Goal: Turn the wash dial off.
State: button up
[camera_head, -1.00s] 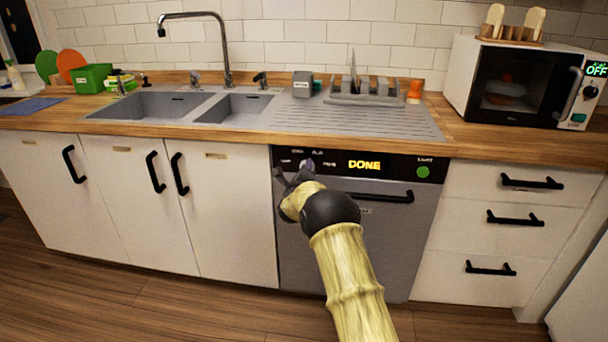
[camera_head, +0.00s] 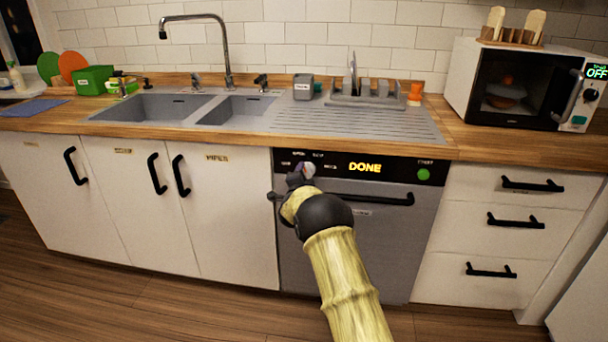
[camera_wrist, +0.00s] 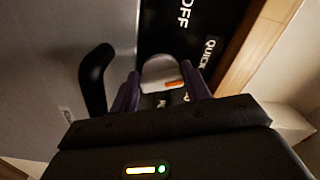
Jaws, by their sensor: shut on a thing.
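The wash dial is a pale round knob (camera_head: 309,170) on the black panel at the top left of the dishwasher (camera_head: 340,240). My gripper (camera_head: 303,176) is at the panel in the head view, partly covering the dial. In the wrist view the dial (camera_wrist: 158,71) sits between the two dark fingers of my gripper (camera_wrist: 160,84), which are shut on it. An orange mark (camera_wrist: 174,85) shows on the dial's near edge. The display (camera_head: 364,168) reads DONE.
A black dishwasher handle (camera_head: 385,198) runs just below the panel, close to my gripper; it also shows in the wrist view (camera_wrist: 95,78). A green button (camera_head: 423,174) is at the panel's right. The wooden counter edge (camera_head: 360,148) overhangs above.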

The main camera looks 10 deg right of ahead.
jog(key=n, duration=0.2)
jog(key=n+p, duration=0.1)
jog(key=n, duration=0.2)
jog(key=shift+f+n, duration=0.2)
jog(key=shift+n, duration=0.1)
jog(key=n, duration=0.2)
jog(key=n+p, duration=0.1)
jog(key=n, duration=0.1)
jog(key=shift+s+d+f+n, duration=0.1)
jog(key=shift+d+f+n, duration=0.1)
jog(key=shift+n, duration=0.2)
jog(key=o, duration=1)
jog(key=shift+r, duration=0.1)
jog(key=p+v, duration=0.1)
jog(key=v, duration=1.6)
jog(key=shift+s+p, duration=0.2)
jog(key=shift+p, duration=0.2)
